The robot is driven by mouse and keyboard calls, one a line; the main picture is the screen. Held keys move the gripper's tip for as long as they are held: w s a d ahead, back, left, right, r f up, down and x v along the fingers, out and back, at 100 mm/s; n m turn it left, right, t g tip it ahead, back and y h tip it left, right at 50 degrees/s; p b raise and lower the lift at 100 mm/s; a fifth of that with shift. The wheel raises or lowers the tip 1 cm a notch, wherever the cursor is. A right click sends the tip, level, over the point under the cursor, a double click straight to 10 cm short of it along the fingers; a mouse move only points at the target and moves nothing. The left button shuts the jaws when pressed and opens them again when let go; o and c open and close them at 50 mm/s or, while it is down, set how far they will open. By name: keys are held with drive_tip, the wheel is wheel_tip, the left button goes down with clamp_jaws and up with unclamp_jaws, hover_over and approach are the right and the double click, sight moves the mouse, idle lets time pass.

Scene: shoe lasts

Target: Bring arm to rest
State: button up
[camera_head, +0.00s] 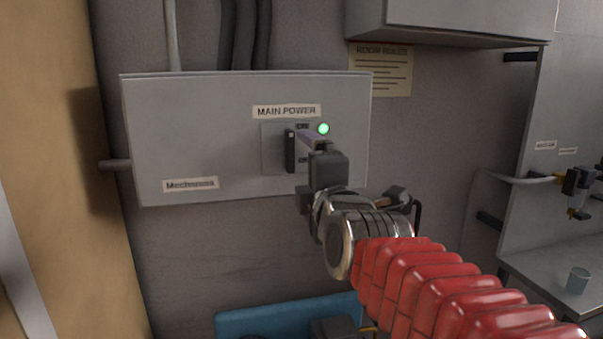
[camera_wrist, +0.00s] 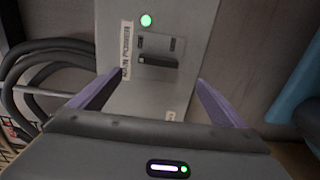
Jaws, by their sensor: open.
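My red-sleeved arm reaches out from the lower right in the head view. My gripper (camera_head: 306,138) is in front of the grey main power box (camera_head: 220,130), close to its switch. In the wrist view my gripper (camera_wrist: 158,92) is open, its two purple fingers spread wide with nothing between them. The black switch handle (camera_wrist: 158,61) stands out beyond the fingertips, apart from them. A green light (camera_head: 323,129) glows beside the switch, and the wrist view shows the green light (camera_wrist: 146,20) too. In the head view my gripper partly hides the switch.
A grey cabinet (camera_head: 460,15) hangs at upper right above a room rules sheet (camera_head: 380,72). A metal bench with a cup (camera_head: 578,280) stands at right. A blue container (camera_head: 270,318) is below the box. A wooden panel (camera_head: 60,150) is at left.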

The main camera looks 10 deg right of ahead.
drive_tip(key=s+a+f+m+g, duration=0.1)
drive_tip(key=s+f+m+g, duration=0.2)
drive_tip(key=f+m, duration=0.35)
drive_tip(key=s+f+m+g, duration=0.3)
drive_tip(key=f+m+g, duration=0.1)
drive_tip(key=f, duration=0.6)
drive_tip(key=s+f+m+g, duration=0.2)
drive_tip(key=s+f+m, duration=0.2)
drive_tip(key=s+f, duration=0.2)
drive_tip(key=s+d+f+m+g, duration=0.1)
drive_tip(key=s+f+m+g, duration=0.2)
drive_tip(key=s+f, duration=0.4)
drive_tip(key=s, duration=0.4)
drive_tip(key=shift+d+m, duration=0.3)
drive_tip(key=shift+m, duration=0.05)
drive_tip(key=shift+s, duration=0.1)
